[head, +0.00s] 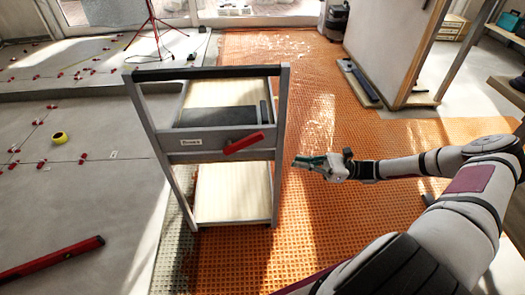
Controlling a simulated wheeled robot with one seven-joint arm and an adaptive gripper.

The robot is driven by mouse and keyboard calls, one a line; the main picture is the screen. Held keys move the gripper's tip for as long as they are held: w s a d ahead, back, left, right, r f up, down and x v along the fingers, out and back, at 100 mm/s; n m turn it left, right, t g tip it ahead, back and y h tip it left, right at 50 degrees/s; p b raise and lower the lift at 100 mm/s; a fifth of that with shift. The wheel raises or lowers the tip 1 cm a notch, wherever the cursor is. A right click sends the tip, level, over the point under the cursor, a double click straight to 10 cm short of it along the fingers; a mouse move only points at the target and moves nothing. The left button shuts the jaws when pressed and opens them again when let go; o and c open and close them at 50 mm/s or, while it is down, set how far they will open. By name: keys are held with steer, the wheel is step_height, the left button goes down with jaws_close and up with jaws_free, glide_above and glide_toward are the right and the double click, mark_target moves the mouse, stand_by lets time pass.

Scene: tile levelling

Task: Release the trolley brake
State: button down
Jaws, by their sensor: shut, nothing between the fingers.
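The trolley (180,148) stands in the middle of the head view, a grey frame with a dark top bar and pale shelves. A red lever (244,143) is on its front crossbar at the right, tilted with its right end higher. A small label (191,142) is on the crossbar left of the lever. My gripper (296,162) is to the right of the trolley, a little lower in the picture than the lever and apart from it. It points left, is shut and holds nothing. The trolley's wheels cannot be made out.
An orange waffled mat (330,220) covers the floor around and right of the trolley. Grey tiles with red clips (83,158) lie left, with a yellow tape roll (59,138) and a long red level (50,258). A red tripod (152,20) stands behind. A wall panel (390,45) stands right.

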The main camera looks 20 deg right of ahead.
steer(key=b, duration=0.2)
glide_toward(243, 148)
step_height(243, 148, down, 3)
steer(key=a, duration=0.2)
steer(key=r, duration=0.1)
steer(key=w+a+r, duration=0.1)
steer(key=a+r, duration=0.1)
steer(key=shift+w+r+b, duration=0.3)
steer(key=shift+r, duration=0.1)
steer(key=shift+r, duration=0.1)
steer(key=r+h+p, duration=0.1)
steer(key=p, duration=0.2)
steer(key=r+h+p, duration=0.1)
steer(key=p, duration=0.2)
steer(key=r+g+h+p, duration=0.1)
steer(key=p, duration=0.3)
steer(key=shift+a, duration=0.3)
steer(key=shift+a+r+h+p, duration=0.1)
steer(key=shift+r+h+p, duration=0.25)
steer(key=shift+h+p, duration=0.65)
steer(key=shift+w+f, duration=0.1)
